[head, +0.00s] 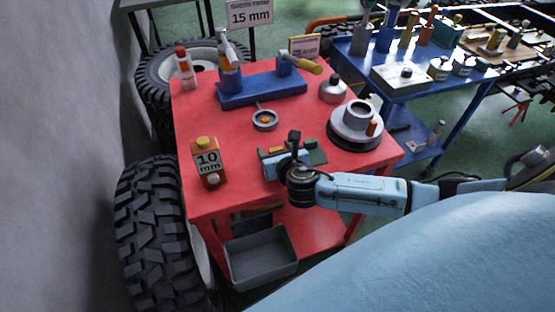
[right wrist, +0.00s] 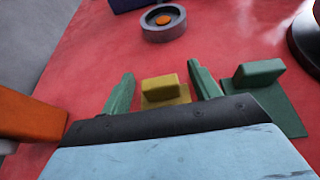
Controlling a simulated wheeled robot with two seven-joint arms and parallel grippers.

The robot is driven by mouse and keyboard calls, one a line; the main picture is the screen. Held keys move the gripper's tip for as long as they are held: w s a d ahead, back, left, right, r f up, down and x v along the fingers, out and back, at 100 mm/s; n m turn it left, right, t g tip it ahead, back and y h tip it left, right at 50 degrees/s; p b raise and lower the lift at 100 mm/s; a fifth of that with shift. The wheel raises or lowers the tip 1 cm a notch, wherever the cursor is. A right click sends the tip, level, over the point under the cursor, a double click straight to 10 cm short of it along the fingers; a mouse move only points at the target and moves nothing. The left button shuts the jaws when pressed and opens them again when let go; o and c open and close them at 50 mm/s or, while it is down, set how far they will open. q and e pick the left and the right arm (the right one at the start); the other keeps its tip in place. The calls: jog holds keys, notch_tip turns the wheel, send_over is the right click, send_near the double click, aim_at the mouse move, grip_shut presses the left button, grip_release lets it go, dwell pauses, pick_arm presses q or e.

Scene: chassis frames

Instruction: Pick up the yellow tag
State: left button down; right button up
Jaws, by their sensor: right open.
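The yellow tag (right wrist: 165,90) is a small upright block on a flat yellow base, on the red table top. In the head view it is a small yellow patch (head: 276,150) beside my right gripper. My right gripper (right wrist: 162,80) is open, its two green fingers standing left and right of the yellow tag, with gaps to it on both sides. The near part of the tag's base is hidden by the gripper body. A green tag (right wrist: 260,76) of like shape stands just right of the right finger. My left gripper is not in view.
An orange 10 mm box (head: 207,163) stands left of the gripper. A grey ring with an orange centre (head: 265,121) lies beyond the tags. A round dark-based fixture (head: 356,127) stands to the right. A blue block stand (head: 262,90) is farther back.

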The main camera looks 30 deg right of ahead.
jog(key=c, duration=1)
jog(key=shift+c, duration=0.3)
jog(key=shift+r, duration=0.1)
